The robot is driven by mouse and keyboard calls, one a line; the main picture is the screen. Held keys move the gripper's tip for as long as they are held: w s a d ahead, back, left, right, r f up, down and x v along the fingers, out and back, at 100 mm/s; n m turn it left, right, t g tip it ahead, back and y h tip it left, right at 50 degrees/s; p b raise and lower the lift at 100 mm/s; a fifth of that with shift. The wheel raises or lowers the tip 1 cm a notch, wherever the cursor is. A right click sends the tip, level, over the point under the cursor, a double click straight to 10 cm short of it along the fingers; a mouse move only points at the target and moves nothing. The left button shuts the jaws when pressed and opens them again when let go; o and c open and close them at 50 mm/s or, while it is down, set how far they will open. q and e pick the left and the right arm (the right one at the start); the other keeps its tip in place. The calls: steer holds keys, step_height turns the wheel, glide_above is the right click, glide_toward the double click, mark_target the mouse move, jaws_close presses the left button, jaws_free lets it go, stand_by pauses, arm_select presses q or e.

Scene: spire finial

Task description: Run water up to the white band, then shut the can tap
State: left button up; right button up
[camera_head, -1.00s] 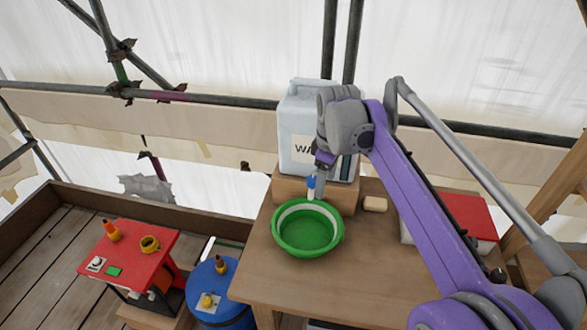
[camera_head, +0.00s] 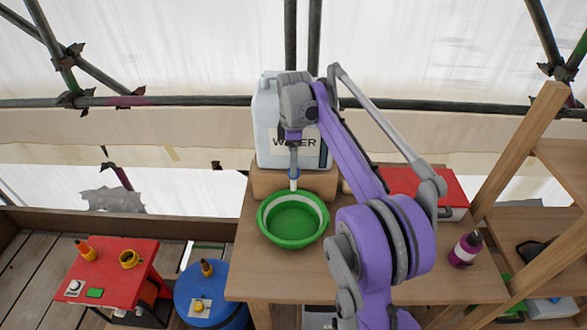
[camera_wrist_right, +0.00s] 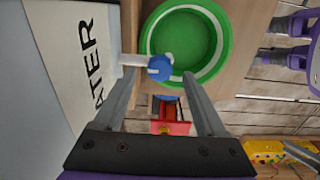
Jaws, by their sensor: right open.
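The white water can (camera_head: 268,130) stands on a wooden block at the back of the table. Its tap has a blue knob (camera_wrist_right: 160,68) and a pale spout (camera_head: 294,184) above the basin. The green basin (camera_head: 293,238) sits on the table under the spout, with a white band around its upper inner wall. The basin's inside looks plain green; I cannot tell how much water is in it. My right gripper (camera_wrist_right: 160,76) is open at the tap, with the blue knob between its fingertips. I cannot tell whether they touch it.
A red-lidded box (camera_head: 425,190) and a purple bottle (camera_head: 465,250) are right of my arm on the wooden table (camera_head: 262,278). A red bench (camera_head: 112,262) and a blue drum (camera_head: 212,290) stand at left. Wooden shelving (camera_head: 530,165) rises at right.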

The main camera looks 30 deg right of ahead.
steer(key=shift+f, duration=1.3)
jaws_close()
